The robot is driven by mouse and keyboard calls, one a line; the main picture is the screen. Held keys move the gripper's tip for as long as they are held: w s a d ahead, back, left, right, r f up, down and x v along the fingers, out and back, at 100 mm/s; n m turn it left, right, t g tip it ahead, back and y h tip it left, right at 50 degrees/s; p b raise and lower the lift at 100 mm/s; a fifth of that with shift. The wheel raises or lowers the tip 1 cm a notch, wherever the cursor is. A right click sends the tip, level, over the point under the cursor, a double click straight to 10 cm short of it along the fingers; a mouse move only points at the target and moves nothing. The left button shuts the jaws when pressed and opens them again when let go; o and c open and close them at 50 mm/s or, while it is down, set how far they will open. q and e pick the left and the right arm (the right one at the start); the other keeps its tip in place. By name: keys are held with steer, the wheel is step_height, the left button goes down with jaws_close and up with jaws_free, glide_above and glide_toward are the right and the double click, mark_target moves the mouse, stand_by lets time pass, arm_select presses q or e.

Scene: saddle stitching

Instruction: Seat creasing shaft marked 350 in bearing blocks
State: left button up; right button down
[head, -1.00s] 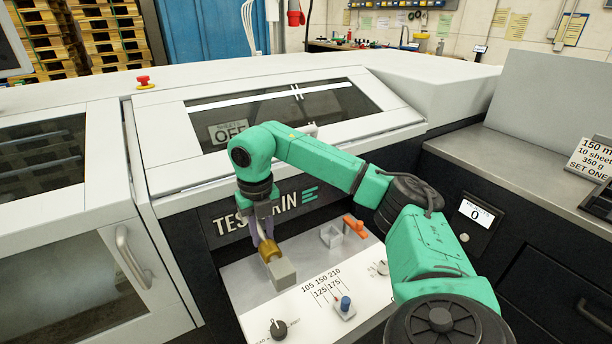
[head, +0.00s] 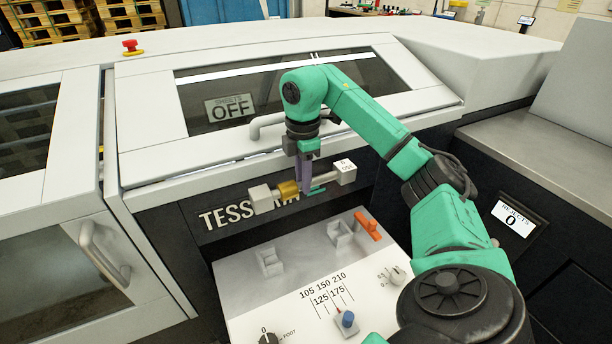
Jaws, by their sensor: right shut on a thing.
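My right gripper (head: 304,184) points down and is shut on the creasing shaft (head: 325,180), a light bar with a grey square block at each end and a brass-coloured collar (head: 288,188) left of the fingers. The shaft is held in the air, crosswise, its right end slightly higher in the picture. The right end block has a marking too small to read surely. Two grey bearing blocks stand apart on the light panel below: the left one (head: 269,263) and the right one (head: 340,234). Both look empty. My left gripper is not in view.
An orange lever (head: 368,227) stands just right of the right bearing block. The machine's dark front and white cover with a handle (head: 268,124) rise behind the shaft.

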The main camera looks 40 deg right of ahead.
steer(key=f+b, duration=0.2)
steer(key=f, duration=0.9)
steer(key=f+b, duration=0.1)
steer(key=f, duration=1.1)
steer(key=shift+w+d+f+b, duration=0.1)
steer(key=shift+d+f+b, duration=0.1)
steer(key=shift+f+b, duration=0.15)
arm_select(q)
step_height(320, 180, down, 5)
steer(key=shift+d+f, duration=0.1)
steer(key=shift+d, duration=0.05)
arm_select(e)
steer(key=shift+r, duration=0.1)
steer(key=c, duration=1.1)
jaws_free()
steer(key=shift+f, duration=0.2)
steer(key=o, duration=0.4)
steer(key=shift+r, duration=0.1)
steer(key=shift+a, duration=0.1)
